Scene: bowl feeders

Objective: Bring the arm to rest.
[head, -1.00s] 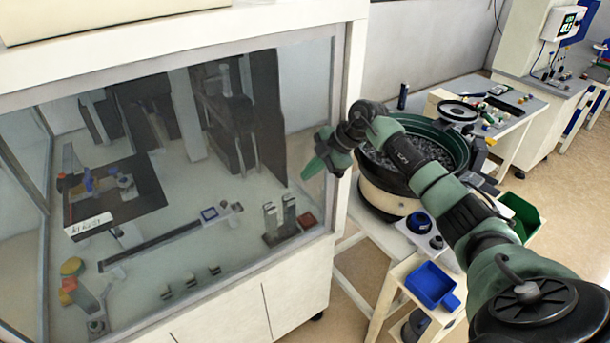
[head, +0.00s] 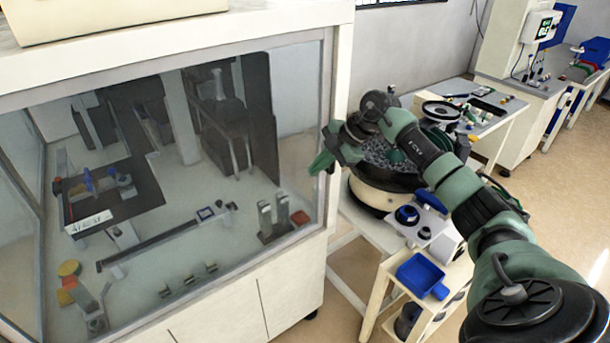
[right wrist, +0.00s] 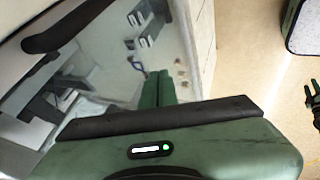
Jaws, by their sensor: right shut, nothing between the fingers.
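My right arm comes in from the lower right of the head view and reaches up and left past the bowl feeder. My right gripper (head: 321,162) is in front of the right edge of the machine's glass window, with its green fingers pointing down and left. It is shut and empty. In the right wrist view its green fingers (right wrist: 157,88) lie together, with the glass and the machine's interior beyond them. I cannot tell the gap between the fingertips and the glass. My left gripper is not in view.
The glass-fronted machine (head: 290,262) fills the left side. The bowl feeder (head: 372,194) stands on a white stand behind my arm, partly hidden. Floor is open at the right (head: 555,215).

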